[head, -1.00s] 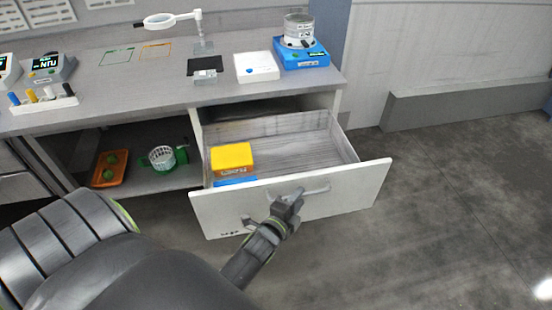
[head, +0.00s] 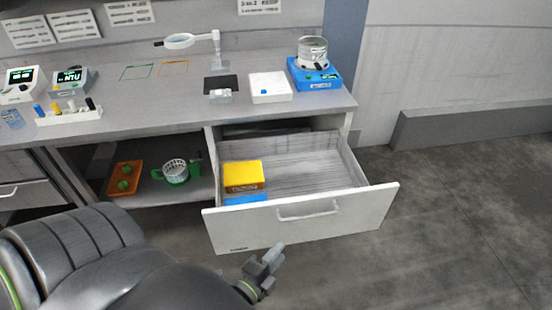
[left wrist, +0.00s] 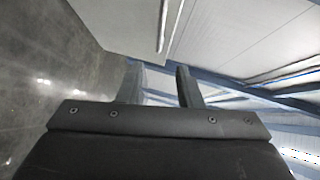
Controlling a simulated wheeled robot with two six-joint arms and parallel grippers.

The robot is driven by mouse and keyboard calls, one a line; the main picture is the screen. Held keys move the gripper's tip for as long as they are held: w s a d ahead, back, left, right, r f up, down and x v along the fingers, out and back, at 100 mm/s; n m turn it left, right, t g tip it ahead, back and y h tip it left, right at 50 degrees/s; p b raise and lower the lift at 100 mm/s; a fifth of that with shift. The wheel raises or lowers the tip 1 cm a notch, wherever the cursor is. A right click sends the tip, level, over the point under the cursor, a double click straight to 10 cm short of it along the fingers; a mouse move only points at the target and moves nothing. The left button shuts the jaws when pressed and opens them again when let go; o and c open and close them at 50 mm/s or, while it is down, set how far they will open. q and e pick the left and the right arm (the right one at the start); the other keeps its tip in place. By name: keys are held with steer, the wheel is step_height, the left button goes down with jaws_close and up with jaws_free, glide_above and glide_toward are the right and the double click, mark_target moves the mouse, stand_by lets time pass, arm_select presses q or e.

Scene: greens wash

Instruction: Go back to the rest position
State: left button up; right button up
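My left gripper (head: 264,268) is in front of the open drawer (head: 350,217), below its front panel and apart from its handle (head: 308,211). In the left wrist view the two fingers (left wrist: 160,82) stand apart with nothing between them, so it is open and empty. The drawer is pulled out and holds a yellow box (head: 242,175) and a blue box (head: 245,200) at its left side. My right gripper is not in view.
The bench top (head: 150,112) carries a magnifier lamp (head: 181,41), a white box (head: 270,87) and a blue device (head: 316,76). An orange tray (head: 125,180) and a green-and-white basket (head: 175,171) are on the shelf below. The floor (head: 450,220) at right is clear.

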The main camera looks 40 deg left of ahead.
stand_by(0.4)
arm_select(q)
steer(key=s+a+f+n+g, duration=0.1)
steer(key=s+f+n+g, duration=0.35)
steer(key=f, duration=0.85)
steer(key=s+a+f+n+g, duration=0.1)
steer(key=s+f+n+g, duration=0.4)
steer(key=f, duration=0.8)
steer(key=s+a+f+n+g, duration=0.1)
steer(key=s+f+n+g, duration=0.1)
steer(key=s+f, duration=0.3)
steer(key=s+a+f+n+g, duration=0.2)
steer(key=s+f+n+g, duration=0.1)
steer(key=s, duration=1)
step_height(320, 180, down, 2)
steer(key=shift+f+n+g, duration=0.2)
steer(key=shift+n+g, duration=0.15)
steer(key=shift+n, duration=0.5)
